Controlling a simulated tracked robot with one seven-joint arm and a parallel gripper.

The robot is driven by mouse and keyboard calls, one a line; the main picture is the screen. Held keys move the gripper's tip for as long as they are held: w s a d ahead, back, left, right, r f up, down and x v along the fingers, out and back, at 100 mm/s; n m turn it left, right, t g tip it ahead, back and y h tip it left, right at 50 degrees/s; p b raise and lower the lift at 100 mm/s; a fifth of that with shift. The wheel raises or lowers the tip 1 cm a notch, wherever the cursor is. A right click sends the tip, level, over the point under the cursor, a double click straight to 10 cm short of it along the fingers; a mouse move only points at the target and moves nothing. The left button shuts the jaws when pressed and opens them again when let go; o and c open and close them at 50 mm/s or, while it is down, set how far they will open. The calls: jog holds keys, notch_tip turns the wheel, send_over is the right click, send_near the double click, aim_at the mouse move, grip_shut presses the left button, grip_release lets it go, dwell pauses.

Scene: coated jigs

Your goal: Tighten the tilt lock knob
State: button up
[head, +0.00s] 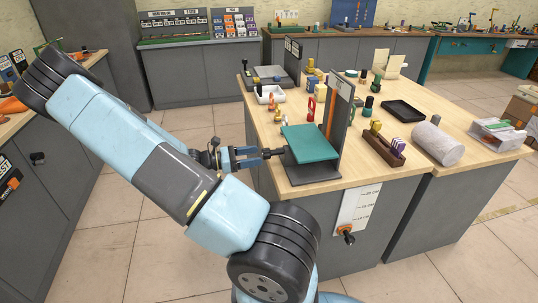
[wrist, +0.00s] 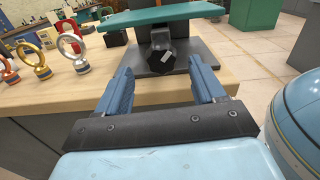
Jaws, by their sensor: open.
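The tilt lock knob (wrist: 160,58) is a dark lobed knob with a pale mark. It sits below the teal tilting plate (wrist: 160,14), on a stand with a dark base (wrist: 205,62). In the head view the knob (head: 271,153) sticks out to the left from under the teal plate (head: 310,143). My gripper (wrist: 160,66) is open, its two blue fingers pointing at the knob, one to each side in the picture. I cannot tell whether the fingertips reach around it. The head view shows my gripper (head: 258,154) level with the knob at the bench edge.
The dark upright (head: 340,120) stands behind the plate. Several ring-topped pieces (wrist: 39,58) stand left of the stand in the wrist view. A wooden block with pens (head: 384,148) and a grey roll (head: 437,144) lie to the right. Open floor (head: 150,230) lies left of the bench.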

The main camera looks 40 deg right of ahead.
aim_at(269, 153)
jog(key=x, duration=0.6)
jog(key=shift+s+d, duration=0.2)
jog(key=shift+a, duration=0.1)
jog(key=c, duration=1.1)
